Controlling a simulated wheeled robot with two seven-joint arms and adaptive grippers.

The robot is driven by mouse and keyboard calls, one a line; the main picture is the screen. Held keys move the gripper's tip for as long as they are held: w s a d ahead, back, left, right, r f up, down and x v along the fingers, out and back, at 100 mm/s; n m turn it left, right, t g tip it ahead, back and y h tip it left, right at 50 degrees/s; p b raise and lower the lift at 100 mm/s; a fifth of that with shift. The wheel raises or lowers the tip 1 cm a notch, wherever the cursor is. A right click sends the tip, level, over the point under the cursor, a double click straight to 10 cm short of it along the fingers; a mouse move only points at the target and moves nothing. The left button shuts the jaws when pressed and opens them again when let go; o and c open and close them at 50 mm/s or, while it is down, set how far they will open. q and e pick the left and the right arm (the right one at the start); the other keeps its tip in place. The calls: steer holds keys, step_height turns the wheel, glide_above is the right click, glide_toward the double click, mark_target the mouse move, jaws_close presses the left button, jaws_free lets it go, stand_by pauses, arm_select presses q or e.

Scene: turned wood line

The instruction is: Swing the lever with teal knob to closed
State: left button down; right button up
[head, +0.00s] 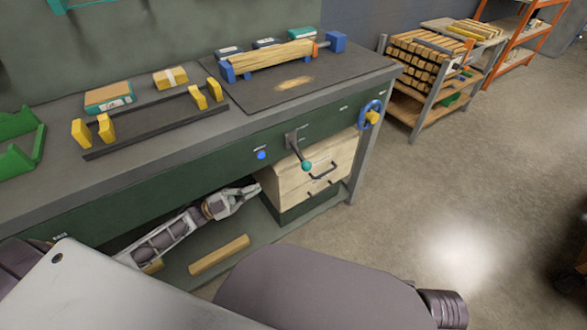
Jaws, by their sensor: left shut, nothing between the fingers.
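The lever (296,148) is a short dark arm on the green front panel of the workbench. It hangs down and slightly right from its pivot, with the teal knob (306,166) at its lower end. My left gripper (252,191) is shut and empty. In the picture it is below and left of the knob, in front of the bench's open lower part, with a visible gap to the knob. My right gripper does not show. The small label by the lever is too small to read.
A blue button (262,155) sits left of the lever, and a blue handwheel (371,114) is at the bench's right end. A wooden drawer unit (325,172) stands below the lever. A wood piece (219,255) lies on the lower shelf. Open floor (470,190) extends right.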

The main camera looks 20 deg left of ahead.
arm_select(q)
steer(key=shift+w+d+r, duration=0.1)
stand_by(0.5)
glide_toward(304, 168)
steer(key=b+x, duration=0.1)
steer(key=x, duration=0.3)
steer(key=shift+b+x, duration=0.4)
steer(key=shift+x, duration=0.6)
steer(key=shift+w, duration=0.1)
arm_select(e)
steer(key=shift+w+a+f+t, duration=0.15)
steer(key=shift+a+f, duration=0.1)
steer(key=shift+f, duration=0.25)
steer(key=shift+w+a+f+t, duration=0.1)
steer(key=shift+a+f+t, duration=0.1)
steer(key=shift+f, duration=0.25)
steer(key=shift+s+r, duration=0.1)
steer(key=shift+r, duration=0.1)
